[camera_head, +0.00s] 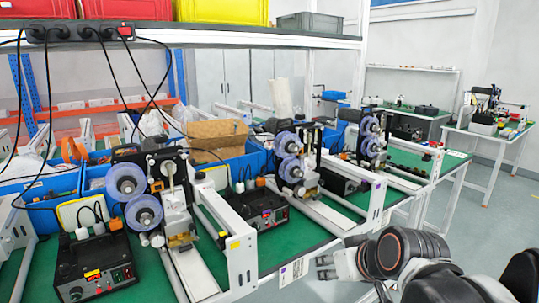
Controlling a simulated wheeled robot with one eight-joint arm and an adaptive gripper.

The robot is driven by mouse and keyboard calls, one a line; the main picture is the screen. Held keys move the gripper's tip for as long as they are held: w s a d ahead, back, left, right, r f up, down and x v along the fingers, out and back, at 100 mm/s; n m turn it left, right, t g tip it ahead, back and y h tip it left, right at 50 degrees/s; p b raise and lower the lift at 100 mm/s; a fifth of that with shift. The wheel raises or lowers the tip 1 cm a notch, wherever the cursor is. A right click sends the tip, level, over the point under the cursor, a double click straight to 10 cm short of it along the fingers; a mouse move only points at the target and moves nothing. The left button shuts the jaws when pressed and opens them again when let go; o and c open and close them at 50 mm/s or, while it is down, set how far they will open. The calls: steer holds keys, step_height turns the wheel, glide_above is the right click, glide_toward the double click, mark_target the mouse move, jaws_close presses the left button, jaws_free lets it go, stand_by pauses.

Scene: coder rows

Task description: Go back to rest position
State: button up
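My gripper (325,267) shows at the lower middle right, at the end of my dark and silver arm. No held object can be made out.
Coder machines with blue-white reels (144,212) stand in a row on the bench. A black control box (95,268) is at the left front. Cables hang from a power strip (80,31) on the overhead shelf. Open floor (475,225) lies at the right.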

steer(key=s+d+f+m+h, duration=0.1)
steer(key=s+d, duration=0.2)
steer(key=s, duration=0.3)
steer(key=s+d+m+g+h, duration=0.1)
steer(key=s+d, duration=0.2)
steer(key=s, duration=0.3)
steer(key=shift+s+d+f+h, duration=0.15)
steer(key=shift+s+f+h, duration=0.15)
steer(key=shift+f+h, duration=0.1)
